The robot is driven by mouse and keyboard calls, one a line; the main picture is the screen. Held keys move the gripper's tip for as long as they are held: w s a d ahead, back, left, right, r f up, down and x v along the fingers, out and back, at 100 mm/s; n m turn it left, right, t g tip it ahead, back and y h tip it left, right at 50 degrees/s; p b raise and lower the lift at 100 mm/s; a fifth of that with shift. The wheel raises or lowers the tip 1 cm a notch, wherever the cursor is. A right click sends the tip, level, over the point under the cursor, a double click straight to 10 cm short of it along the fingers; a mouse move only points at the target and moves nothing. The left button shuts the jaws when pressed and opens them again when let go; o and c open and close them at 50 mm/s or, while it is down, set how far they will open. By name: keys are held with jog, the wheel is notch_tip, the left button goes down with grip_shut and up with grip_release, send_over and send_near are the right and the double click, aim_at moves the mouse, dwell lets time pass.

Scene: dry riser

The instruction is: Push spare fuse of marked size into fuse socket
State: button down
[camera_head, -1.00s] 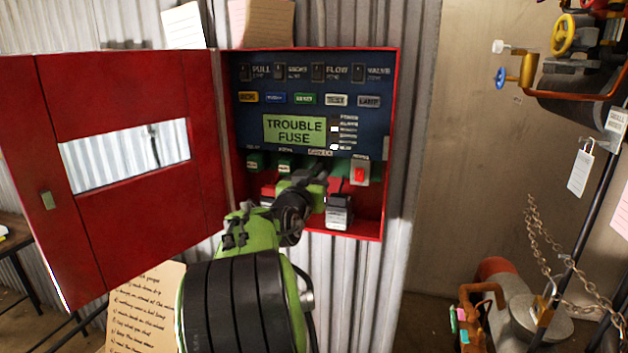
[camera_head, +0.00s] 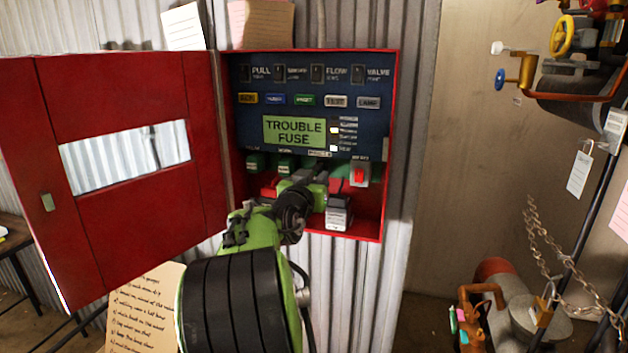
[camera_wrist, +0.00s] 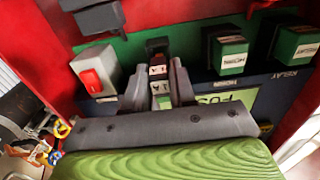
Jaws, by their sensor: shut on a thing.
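My gripper (camera_wrist: 157,84) is shut on a small fuse (camera_wrist: 160,88) marked "1 A", seen between its two dark fingers in the wrist view. I cannot tell whether the fuse and that block are one piece, or how deep the fuse sits in the socket. In the head view my gripper (camera_head: 312,190) is at the lower part of the red alarm box (camera_head: 390,150), and my wrist hides the fuse. The display (camera_head: 294,130) reads "TROUBLE FUSE".
The red switch (camera_head: 359,174) on its grey housing is close to the right of my gripper. Green relay blocks (camera_head: 286,166) stand to the left. A grey block with a white label (camera_head: 338,215) is at lower right. The box's red door (camera_head: 120,230) stands open left.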

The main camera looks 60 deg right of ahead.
jog(key=shift+w+d+p, duration=0.2)
jog(key=shift+d+p, duration=0.2)
jog(key=shift+d, duration=1)
jog(key=c, duration=0.8)
grip_release()
jog(key=shift+c, duration=0.2)
jog(key=s+a, duration=0.2)
jog(key=a, duration=1.3)
jog(key=shift+s+a, duration=0.2)
jog(key=shift+a, duration=0.1)
